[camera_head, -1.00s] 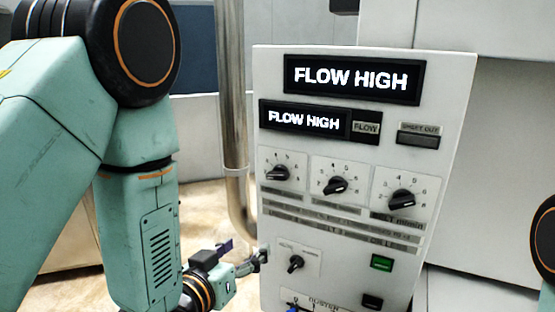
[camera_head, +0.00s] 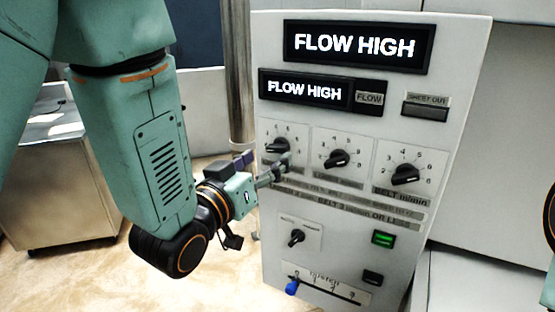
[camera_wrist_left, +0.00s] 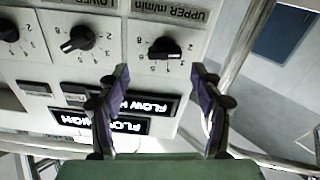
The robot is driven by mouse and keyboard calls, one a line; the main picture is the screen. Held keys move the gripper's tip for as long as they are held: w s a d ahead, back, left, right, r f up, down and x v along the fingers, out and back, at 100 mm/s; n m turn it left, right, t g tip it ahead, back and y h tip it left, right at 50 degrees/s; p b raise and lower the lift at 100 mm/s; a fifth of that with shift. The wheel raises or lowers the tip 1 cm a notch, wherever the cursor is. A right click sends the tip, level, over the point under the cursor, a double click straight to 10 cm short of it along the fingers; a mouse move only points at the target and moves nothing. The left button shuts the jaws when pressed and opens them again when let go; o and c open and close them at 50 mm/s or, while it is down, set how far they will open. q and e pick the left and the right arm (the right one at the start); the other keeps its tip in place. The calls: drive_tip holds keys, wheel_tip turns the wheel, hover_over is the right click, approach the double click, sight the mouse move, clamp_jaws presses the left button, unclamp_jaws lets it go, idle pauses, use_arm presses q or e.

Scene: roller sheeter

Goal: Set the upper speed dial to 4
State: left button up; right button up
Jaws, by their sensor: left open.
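The upper speed dial (camera_head: 278,146) is the leftmost of three black knobs in a row on the white control panel. In the left wrist view the picture is upside down, and this dial (camera_wrist_left: 165,47) sits under the label "UPPER m/min". I cannot clearly read its setting. My left gripper (camera_head: 274,172) is just below and in front of the dial in the head view, partly overlapping its scale plate. In the left wrist view its two purple-black fingers (camera_wrist_left: 160,75) are apart and empty, with the dial beyond them. My right gripper is not in view.
The lower dial (camera_head: 337,159) and belt dial (camera_head: 406,175) stand to the right. Two displays (camera_head: 354,46) read "FLOW HIGH". Below are a smaller knob (camera_head: 296,238), a lit green button (camera_head: 382,239) and a blue slider (camera_head: 292,287). A vertical metal pipe (camera_head: 238,80) runs left of the panel.

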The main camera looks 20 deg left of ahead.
sight(275, 149)
use_arm(q)
drive_tip(key=w, duration=0.1)
drive_tip(key=w+p, duration=0.1)
drive_tip(key=w, duration=0.2)
drive_tip(key=shift+w+a+f, duration=0.15)
drive_tip(key=shift+a, duration=0.1)
drive_tip(key=shift+w+d, duration=0.2)
drive_tip(key=shift+w, duration=0.1)
drive_tip(key=shift+w+d+p, duration=0.15)
drive_tip(key=shift+d+p, duration=0.15)
drive_tip(key=shift+d, duration=0.25)
drive_tip(key=shift+w+a, duration=0.15)
drive_tip(key=shift+a, duration=0.3)
drive_tip(key=shift+c, duration=0.7)
drive_tip(key=shift+w, duration=0.1)
drive_tip(key=shift+c, duration=0.8)
drive_tip(key=shift+d, duration=0.3)
drive_tip(key=c, duration=0.4)
drive_tip(key=shift+a, duration=0.15)
drive_tip(key=c, duration=0.5)
drive_tip(key=shift+o, duration=0.2)
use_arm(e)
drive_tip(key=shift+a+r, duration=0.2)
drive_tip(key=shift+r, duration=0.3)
